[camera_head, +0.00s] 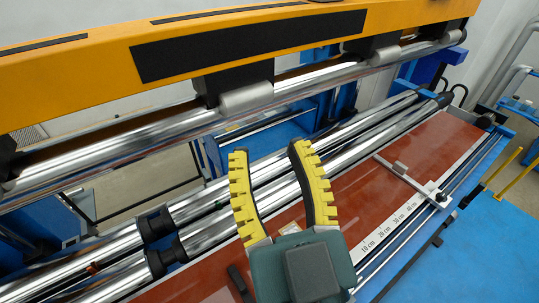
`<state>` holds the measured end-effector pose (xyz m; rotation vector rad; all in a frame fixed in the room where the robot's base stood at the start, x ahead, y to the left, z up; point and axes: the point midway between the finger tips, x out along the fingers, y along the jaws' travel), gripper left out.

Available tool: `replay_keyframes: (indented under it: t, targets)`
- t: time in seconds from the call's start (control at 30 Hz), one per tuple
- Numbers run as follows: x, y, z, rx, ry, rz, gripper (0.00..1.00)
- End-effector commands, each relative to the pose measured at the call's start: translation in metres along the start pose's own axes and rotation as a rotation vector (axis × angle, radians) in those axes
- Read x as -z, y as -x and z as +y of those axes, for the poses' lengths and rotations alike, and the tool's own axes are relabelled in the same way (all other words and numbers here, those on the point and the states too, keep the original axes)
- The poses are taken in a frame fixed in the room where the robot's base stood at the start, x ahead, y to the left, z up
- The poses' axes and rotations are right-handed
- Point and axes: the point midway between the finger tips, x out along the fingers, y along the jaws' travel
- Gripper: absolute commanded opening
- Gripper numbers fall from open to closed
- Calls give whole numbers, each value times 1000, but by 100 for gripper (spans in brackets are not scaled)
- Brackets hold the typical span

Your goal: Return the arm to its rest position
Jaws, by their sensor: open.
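My gripper (272,152) has two curved yellow fingers with black pads and a dark green body. The fingers are spread wide apart with nothing between them. It is in the lower middle of the head camera view, in front of the winder's chrome rollers (276,190) and the red-brown table (352,203). I cannot tell how far above the table it is. The rest of the arm is mostly out of view below.
An orange beam (70,80) with a chrome bar (110,128) under it crosses the top. A metal crosspiece (404,175) and a white scale (390,228) lie on the table at right. A blue platform (490,240) and yellow rails (506,170) are at far right.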

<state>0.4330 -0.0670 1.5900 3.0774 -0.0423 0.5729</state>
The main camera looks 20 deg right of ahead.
Motion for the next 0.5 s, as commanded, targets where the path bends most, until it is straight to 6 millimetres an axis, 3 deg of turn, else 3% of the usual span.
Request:
replay_keyframes:
  t: [0.17,0.5]
  targets:
    - [-1,-1,-1,1,1,-4,44]
    - [80,-32,0,1,-16,-5,44]
